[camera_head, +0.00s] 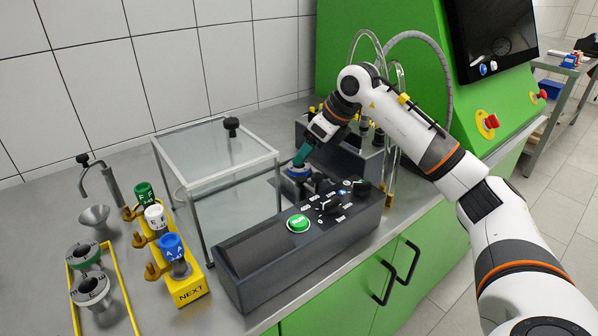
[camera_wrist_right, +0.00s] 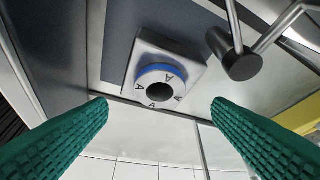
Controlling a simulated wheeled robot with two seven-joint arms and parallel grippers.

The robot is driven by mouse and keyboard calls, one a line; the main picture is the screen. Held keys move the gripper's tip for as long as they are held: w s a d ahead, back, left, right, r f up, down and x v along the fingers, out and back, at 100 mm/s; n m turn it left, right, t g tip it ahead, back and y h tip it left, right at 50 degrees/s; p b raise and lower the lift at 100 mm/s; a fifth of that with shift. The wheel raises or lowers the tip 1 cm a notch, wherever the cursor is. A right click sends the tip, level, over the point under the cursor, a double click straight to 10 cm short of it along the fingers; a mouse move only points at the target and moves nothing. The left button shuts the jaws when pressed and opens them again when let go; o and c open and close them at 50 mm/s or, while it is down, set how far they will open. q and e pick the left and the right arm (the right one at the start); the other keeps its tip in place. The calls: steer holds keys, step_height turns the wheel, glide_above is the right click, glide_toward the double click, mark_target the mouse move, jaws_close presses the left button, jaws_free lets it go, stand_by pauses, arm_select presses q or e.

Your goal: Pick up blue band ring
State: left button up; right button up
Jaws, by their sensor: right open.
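The blue band ring (camera_wrist_right: 160,82) is a silvery metal piece with a round dark hole, a blue band and black "A" letters. In the head view the blue band ring (camera_head: 298,172) sits behind the dark control panel, partly hidden by my right gripper. My right gripper (camera_head: 302,155) is just above it. In the wrist view the green ribbed fingers of my right gripper (camera_wrist_right: 158,110) are wide apart, with the ring showing in the gap between them and no visible contact. My left gripper is not in view.
The dark control panel (camera_head: 262,262) with a green button (camera_head: 298,223) stands in front of the ring. A glass box (camera_head: 235,195) is to its left. A yellow rack (camera_head: 188,290) holds capped bottles. Two more rings (camera_head: 90,287) lie in a yellow frame at far left.

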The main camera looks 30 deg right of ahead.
mark_target(299, 174)
steer(key=x, duration=0.4)
steer(key=shift+f, duration=0.4)
steer(key=shift+r, duration=0.1)
steer(key=c, duration=1.2)
steer(key=shift+o, duration=0.2)
